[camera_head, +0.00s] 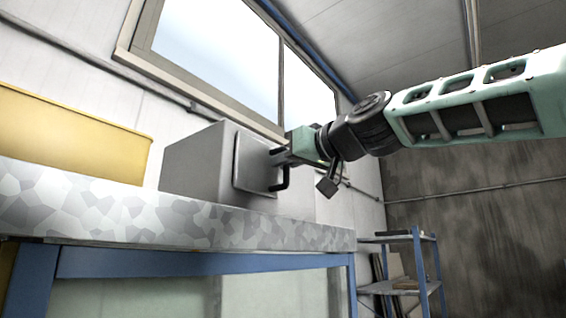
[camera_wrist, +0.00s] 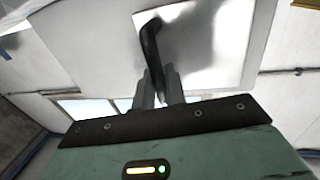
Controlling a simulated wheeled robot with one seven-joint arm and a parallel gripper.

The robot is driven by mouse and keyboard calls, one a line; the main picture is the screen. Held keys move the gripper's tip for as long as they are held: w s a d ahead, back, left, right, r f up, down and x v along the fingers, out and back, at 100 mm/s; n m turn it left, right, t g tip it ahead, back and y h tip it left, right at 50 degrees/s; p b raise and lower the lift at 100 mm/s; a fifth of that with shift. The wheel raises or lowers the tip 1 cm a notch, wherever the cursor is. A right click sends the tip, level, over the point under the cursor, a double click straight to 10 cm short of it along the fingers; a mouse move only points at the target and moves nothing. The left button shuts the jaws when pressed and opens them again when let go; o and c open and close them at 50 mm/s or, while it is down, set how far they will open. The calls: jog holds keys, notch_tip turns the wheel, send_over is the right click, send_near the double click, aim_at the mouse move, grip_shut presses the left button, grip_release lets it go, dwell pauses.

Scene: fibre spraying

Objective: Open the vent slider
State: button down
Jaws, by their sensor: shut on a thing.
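The vent slider is a flat grey panel (camera_head: 256,163) on the side of a grey box (camera_head: 196,160) that stands on the table. A black handle (camera_head: 283,178) sticks out from the panel. In the wrist view the panel (camera_wrist: 205,45) fills the top middle and the handle (camera_wrist: 151,46) runs down between my fingers. My gripper (camera_head: 279,157) is at the handle's upper part, and in the wrist view my gripper (camera_wrist: 160,82) is shut on the handle. The fingers hide part of the handle. I cannot tell whether the panel has slid.
The speckled table top (camera_head: 160,215) has a blue frame (camera_head: 190,262). A yellow container (camera_head: 70,135) stands left of the box. A blue shelf rack (camera_head: 415,265) is at the lower right. A window (camera_head: 220,50) is above the box.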

jog(key=w+d, duration=0.2)
jog(key=w+d+b, duration=0.1)
jog(key=w+d, duration=0.1)
jog(key=w, duration=0.1)
jog(key=w+d+b, duration=0.1)
jog(key=w+d, duration=0.1)
jog(key=w, duration=0.1)
jog(key=shift+w+d, duration=0.2)
jog(key=shift+d, duration=0.1)
jog(key=c, duration=1.6)
grip_release()
jog(key=shift+s, duration=0.1)
jog(key=shift+o, duration=0.2)
jog(key=b+v, duration=0.9)
jog(key=v, duration=0.8)
jog(key=shift+b, duration=0.3)
